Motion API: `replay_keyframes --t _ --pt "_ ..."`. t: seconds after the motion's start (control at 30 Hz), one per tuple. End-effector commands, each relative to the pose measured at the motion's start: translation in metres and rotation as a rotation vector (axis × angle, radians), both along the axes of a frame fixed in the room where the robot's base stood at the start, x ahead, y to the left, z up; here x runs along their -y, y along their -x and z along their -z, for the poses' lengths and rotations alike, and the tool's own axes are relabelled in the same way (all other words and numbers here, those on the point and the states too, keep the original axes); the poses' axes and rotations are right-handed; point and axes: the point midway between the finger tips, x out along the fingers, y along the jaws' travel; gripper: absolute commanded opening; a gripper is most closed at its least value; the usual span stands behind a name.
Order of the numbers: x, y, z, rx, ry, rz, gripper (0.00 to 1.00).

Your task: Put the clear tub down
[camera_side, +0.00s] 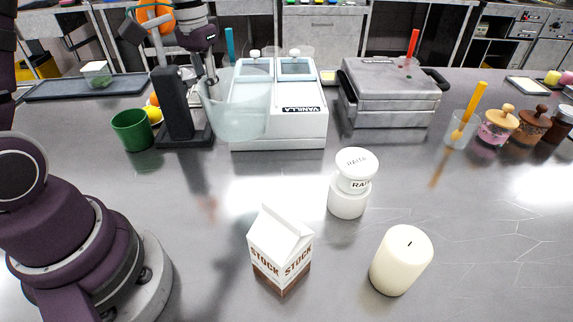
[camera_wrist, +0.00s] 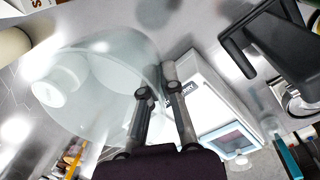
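The clear tub (camera_side: 238,115) is a pale see-through bowl in front of the left part of the white dispenser in the side view. It fills the left half of the wrist view (camera_wrist: 112,58). My gripper (camera_side: 212,88) points down at the tub's left side, with its fingers on either side of the wall. In the wrist view my gripper (camera_wrist: 160,92) appears shut on the tub's rim. The tub looks raised above the counter (camera_side: 190,235), though the gap under it is hard to judge.
The white VANILLA dispenser (camera_side: 278,130) stands just behind the tub. A black stand (camera_side: 177,105) and green cup (camera_side: 132,130) are left. A grey press (camera_side: 390,95) is right.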

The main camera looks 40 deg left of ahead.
Motion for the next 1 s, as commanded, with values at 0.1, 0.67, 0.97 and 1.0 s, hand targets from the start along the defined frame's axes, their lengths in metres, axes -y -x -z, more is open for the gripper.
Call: replay_keyframes --t 0.1,0.67,0.97,1.0 --pt "0.032 -0.013 -0.002 0.002 0.006 0.067 0.0" --pt "0.06 -0.022 0.047 0.001 0.009 -0.716 0.0" --pt "0.058 -0.021 0.092 0.003 0.01 -0.861 0.0" --pt "0.058 -0.021 0.098 0.002 0.01 -0.86 0.0"
